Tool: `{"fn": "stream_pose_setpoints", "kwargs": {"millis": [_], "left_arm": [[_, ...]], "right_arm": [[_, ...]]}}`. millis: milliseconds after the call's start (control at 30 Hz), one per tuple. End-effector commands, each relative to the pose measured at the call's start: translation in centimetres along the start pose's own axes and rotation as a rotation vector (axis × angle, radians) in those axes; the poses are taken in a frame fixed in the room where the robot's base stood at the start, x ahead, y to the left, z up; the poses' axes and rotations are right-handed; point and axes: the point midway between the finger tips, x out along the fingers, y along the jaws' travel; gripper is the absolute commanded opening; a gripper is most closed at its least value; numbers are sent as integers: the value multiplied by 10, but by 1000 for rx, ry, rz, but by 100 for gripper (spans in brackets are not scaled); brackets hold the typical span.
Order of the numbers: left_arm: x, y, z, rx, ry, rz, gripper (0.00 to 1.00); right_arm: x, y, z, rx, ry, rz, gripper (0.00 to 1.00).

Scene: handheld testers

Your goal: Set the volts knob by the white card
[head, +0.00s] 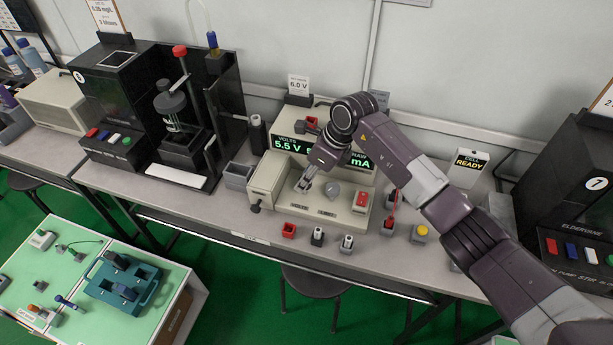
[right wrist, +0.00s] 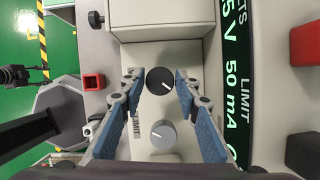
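The power supply (head: 320,208) stands on the bench, its green display (head: 290,145) reading 5.5 V. The white card (head: 298,84) behind it reads 6.0 V. The volts knob (right wrist: 159,81) is black with a white pointer line; in the head view my right gripper (head: 304,185) hides it. In the right wrist view my right gripper (right wrist: 158,77) is open, with the black knob between its fingers and a small gap visible on each side. The grey limit knob (right wrist: 163,136) is beside it, also visible in the head view (head: 333,190). My left gripper is out of view.
A red switch (head: 361,200) is on the supply's right side. Several small blocks, including a red one (head: 289,230) and a yellow-topped one (head: 420,232), line the bench front. A black tester (head: 110,90) stands left, another (head: 580,190) right. A READY card (head: 469,168) stands behind my arm.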

Motion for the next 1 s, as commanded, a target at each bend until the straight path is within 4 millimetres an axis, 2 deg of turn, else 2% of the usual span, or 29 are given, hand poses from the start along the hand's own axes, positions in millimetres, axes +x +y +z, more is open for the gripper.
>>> {"fn": "stream_pose_setpoints", "kwargs": {"millis": [33, 200, 233, 433, 800, 1000], "left_arm": [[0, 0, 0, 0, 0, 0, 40], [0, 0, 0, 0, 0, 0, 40], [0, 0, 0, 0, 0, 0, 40], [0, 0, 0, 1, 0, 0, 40], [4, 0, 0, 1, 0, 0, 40], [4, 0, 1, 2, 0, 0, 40]], "right_arm": [[0, 0, 0, 0, 0, 0, 22], [0, 0, 0, 0, 0, -1, 4], [0, 0, 0, 0, 0, -1, 3], [-1, -1, 0, 45, 1, -24, 2], [-1, 1, 0, 276, 0, -118, 2], [-1, 0, 0, 318, -1, -134, 2]]}}
